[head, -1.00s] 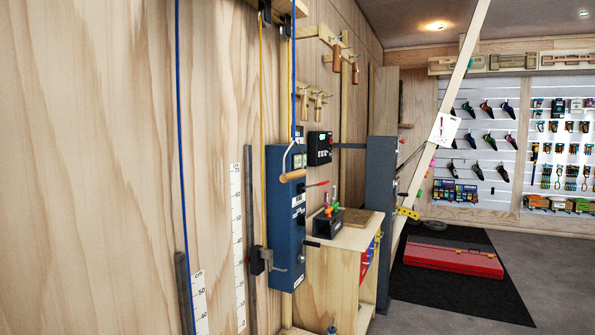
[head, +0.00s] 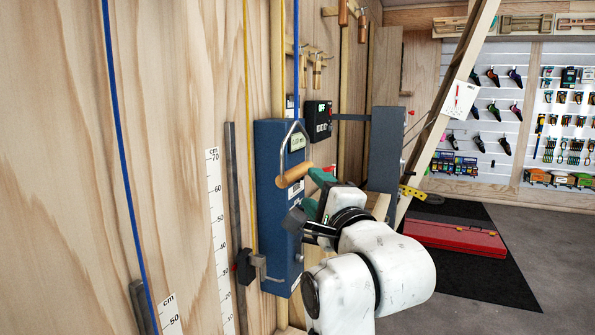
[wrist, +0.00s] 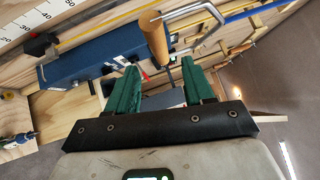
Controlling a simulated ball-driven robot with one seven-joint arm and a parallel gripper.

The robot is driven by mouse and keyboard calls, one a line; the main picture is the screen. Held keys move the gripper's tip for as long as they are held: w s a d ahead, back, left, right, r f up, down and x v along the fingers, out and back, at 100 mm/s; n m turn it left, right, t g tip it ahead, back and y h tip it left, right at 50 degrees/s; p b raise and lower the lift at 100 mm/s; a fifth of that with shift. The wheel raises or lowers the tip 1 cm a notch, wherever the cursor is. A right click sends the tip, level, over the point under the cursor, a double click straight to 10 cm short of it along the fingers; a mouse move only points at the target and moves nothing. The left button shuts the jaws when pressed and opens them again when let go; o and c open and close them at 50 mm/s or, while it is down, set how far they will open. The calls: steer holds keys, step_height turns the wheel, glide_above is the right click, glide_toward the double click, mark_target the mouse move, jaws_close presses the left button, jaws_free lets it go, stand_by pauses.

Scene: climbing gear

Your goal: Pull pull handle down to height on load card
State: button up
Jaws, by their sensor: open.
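The pull handle (head: 290,177) is a wooden bar in a bent metal stirrup. It hangs below a blue rope in front of the blue wall box (head: 277,225). My gripper (head: 312,193) has green fingers and is open, just right of and slightly below the handle. In the wrist view the handle (wrist: 154,40) shows just beyond the gap between the open fingertips (wrist: 158,66); whether it touches them I cannot tell. A white card (head: 459,101) with a red mark hangs on the slanted beam; its text is too small to read.
A centimetre scale (head: 218,225) stands on the wall left of the box, beside a dark rail with a black slider (head: 245,266). A dark grey post (head: 383,150) stands behind my arm. A red case (head: 455,237) lies on the black mat at right; the grey floor beyond is clear.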

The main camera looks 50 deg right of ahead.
mark_target(300, 176)
steer(key=p+x, duration=0.1)
steer(key=x, duration=0.8)
steer(key=shift+w+p, duration=0.25)
steer(key=shift+p, duration=0.1)
steer(key=shift+c, duration=0.5)
jaws_close()
